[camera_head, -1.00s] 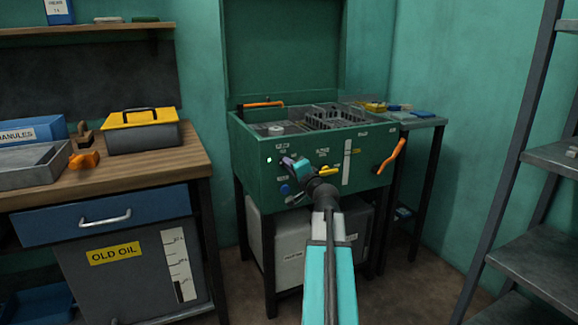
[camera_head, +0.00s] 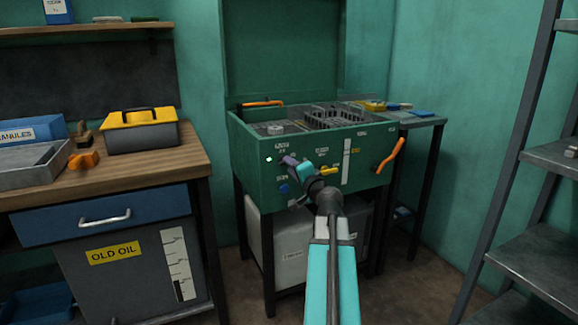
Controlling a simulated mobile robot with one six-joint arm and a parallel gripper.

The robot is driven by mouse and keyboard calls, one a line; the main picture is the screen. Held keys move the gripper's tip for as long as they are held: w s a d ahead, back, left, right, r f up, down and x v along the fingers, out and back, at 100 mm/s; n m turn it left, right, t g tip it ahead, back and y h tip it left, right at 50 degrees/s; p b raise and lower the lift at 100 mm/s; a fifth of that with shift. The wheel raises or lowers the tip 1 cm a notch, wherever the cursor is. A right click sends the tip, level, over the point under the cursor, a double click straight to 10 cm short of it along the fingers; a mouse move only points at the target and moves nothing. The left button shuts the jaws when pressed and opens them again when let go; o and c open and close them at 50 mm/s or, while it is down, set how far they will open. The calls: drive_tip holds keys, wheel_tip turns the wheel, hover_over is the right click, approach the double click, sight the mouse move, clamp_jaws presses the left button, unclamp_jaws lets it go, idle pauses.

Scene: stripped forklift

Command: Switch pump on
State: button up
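The green parts washer (camera_head: 345,172) stands in the middle with its lid raised. Its front panel carries small labels, a small white light (camera_head: 268,159) at the left, a blue knob (camera_head: 284,188), a yellow handle (camera_head: 329,170) and a pale vertical gauge strip (camera_head: 346,161). The label text is too small to read, so I cannot tell which control is the pump switch. My gripper (camera_head: 288,161) is at the left part of the panel, right of the white light and above the blue knob. Its fingers are too small to tell open from shut or touching from apart.
A wooden bench (camera_head: 185,160) with a yellow-lidded toolbox (camera_head: 142,131) and a grey tray (camera_head: 32,168) stands left. An orange handle (camera_head: 389,156) sticks out at the washer's right front. A pale tank (camera_head: 290,250) sits below it. A metal shelf (camera_head: 545,215) stands at right.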

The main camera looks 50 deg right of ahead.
drive_tip(key=b+v, duration=0.1)
drive_tip(key=v, duration=0.5)
drive_tip(key=shift+s+f+b, duration=0.15)
drive_tip(key=shift+s+b, duration=0.05)
drive_tip(key=shift+b, duration=0.1)
drive_tip(key=b+v, duration=0.2)
drive_tip(key=b, duration=0.5)
drive_tip(key=shift+s+a+b, duration=0.15)
drive_tip(key=shift+b, duration=0.15)
drive_tip(key=shift+b+v, duration=1.4)
drive_tip(key=shift+b, duration=0.15)
drive_tip(key=shift+a+r, duration=0.1)
drive_tip(key=shift+r, duration=0.1)
